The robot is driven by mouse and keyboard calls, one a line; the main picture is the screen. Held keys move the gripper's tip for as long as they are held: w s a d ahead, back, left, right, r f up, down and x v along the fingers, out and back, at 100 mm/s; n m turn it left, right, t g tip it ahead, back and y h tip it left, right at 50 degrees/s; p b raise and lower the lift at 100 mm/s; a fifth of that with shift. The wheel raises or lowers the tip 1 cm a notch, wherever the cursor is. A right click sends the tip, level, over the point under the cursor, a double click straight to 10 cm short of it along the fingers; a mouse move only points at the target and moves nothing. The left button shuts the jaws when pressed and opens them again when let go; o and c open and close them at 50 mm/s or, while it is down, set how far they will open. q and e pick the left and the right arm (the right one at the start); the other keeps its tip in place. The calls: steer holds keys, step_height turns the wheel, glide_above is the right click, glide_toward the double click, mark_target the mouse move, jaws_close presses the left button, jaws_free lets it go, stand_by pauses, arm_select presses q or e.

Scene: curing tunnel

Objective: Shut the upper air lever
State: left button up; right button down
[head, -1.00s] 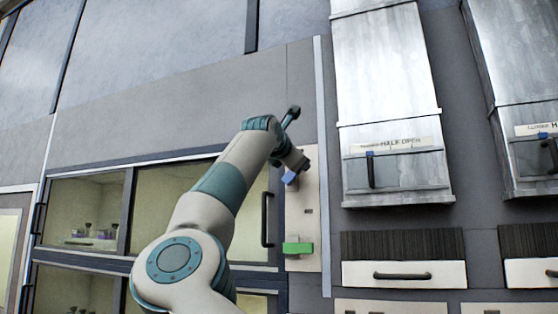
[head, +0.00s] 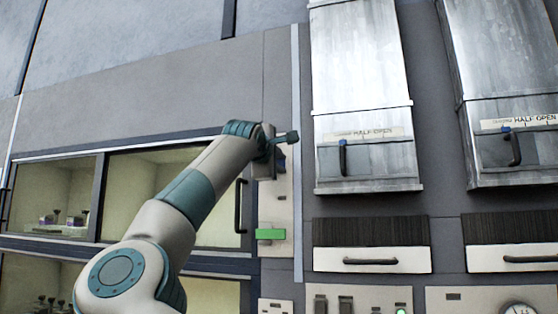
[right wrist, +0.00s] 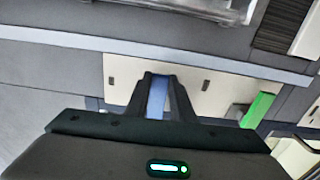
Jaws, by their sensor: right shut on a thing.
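The upper air lever (right wrist: 157,98) is a blue bar between the fingers of my right gripper (right wrist: 159,92) in the right wrist view. The right gripper is shut on it, in front of a cream plate (right wrist: 219,86). There the blue bar stands roughly crosswise to the plate's long side. In the head view my right gripper (head: 268,166) is at the upper part of the cream plate (head: 275,205) and hides the blue lever. A green lever (head: 270,234) lies level, lower on the plate; it also shows in the right wrist view (right wrist: 258,110). My left gripper is out of view.
Glass-fronted cabinets with a dark upright handle (head: 239,206) stand left of the plate. To the right are metal ducts (head: 362,70) marked "HALF OPEN" with blue-tipped handles. Below them is a drawer (head: 370,260). A light vertical strip (head: 297,150) runs beside the plate.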

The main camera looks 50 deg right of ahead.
stand_by(0.3)
steer(key=c, duration=1.6)
jaws_free()
steer(key=shift+c, duration=0.2)
steer(key=shift+o, duration=0.6)
steer(key=shift+w+d+f, duration=0.1)
